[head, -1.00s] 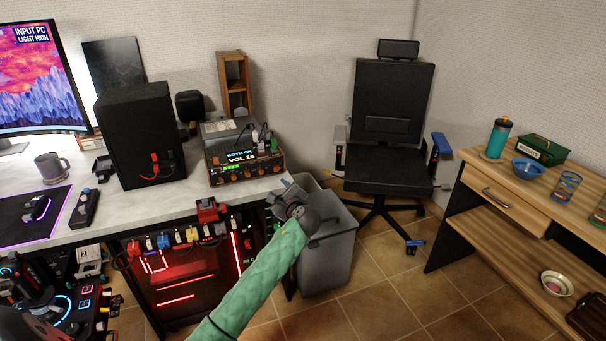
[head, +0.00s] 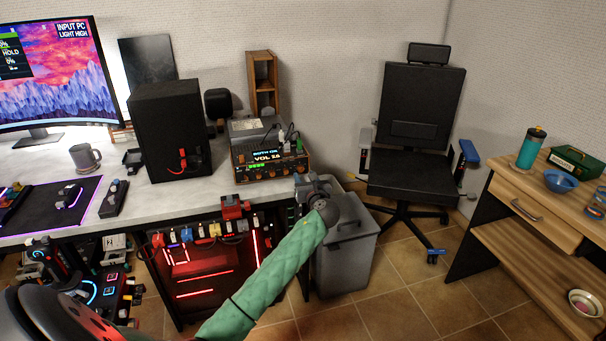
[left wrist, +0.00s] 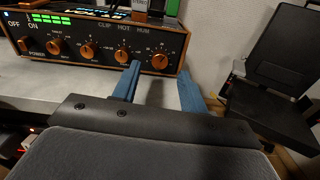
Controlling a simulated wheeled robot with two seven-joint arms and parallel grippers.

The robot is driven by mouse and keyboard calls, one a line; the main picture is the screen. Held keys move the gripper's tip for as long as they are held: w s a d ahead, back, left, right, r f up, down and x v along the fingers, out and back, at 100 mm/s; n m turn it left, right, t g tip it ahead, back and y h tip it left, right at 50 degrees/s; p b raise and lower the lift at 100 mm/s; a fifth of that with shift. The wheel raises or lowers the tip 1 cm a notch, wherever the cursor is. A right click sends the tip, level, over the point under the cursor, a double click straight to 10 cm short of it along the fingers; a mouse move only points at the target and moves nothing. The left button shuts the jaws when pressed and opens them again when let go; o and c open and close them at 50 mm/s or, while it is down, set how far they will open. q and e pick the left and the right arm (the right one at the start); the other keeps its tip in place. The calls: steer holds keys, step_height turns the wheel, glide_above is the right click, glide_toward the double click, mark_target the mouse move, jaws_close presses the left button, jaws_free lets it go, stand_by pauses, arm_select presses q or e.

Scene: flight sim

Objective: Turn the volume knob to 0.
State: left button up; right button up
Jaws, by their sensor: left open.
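The amplifier (head: 270,160) is a dark box with orange trim on the right end of the desk. Its screen appears to read VOL 16. In the left wrist view its front panel shows several orange knobs in a row; most labels are too small to read, so I cannot tell which is the volume knob. My left gripper (head: 309,187) is just in front of the amplifier's right end. In the left wrist view its blue fingers (left wrist: 159,68) are open and empty, pointing at the rightmost knob (left wrist: 160,61), apart from it as far as I can see. My right gripper is out of view.
A black speaker (head: 171,130) stands left of the amplifier. A grey bin (head: 345,255) is below the desk's right end. Red switch gear (head: 233,207) sits at the desk's front edge. An office chair (head: 415,130) stands to the right, with clear floor in front.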

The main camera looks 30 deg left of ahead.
mark_target(301, 170)
arm_select(q)
steer(key=shift+x, duration=1.55)
jaws_close()
